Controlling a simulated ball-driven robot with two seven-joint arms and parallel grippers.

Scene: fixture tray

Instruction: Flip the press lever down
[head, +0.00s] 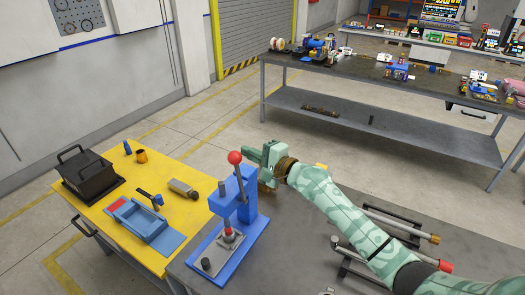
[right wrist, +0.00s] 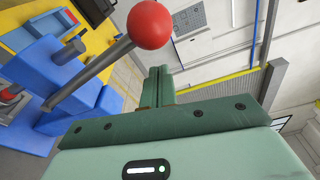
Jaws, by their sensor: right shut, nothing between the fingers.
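The blue press (head: 258,222) stands on the grey table, with its blue base plate and a metal ram. Its grey lever (head: 240,180) points up and ends in a red ball (head: 235,157). In the right wrist view the lever (right wrist: 95,72) runs up to the red ball (right wrist: 150,24), and the blue press body (right wrist: 45,65) is at the left. My right gripper (head: 251,155) is beside the ball, on its right in the head view. Its fingers (right wrist: 158,72) are shut and empty. I cannot tell whether they touch the ball. My left gripper is out of view.
The yellow table (head: 90,215) at left holds a dark box (head: 88,178), a blue tray (head: 140,220) and small parts. Metal rods on stands (head: 400,225) lie by my right arm. A cluttered bench (head: 385,110) stands behind, across open floor.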

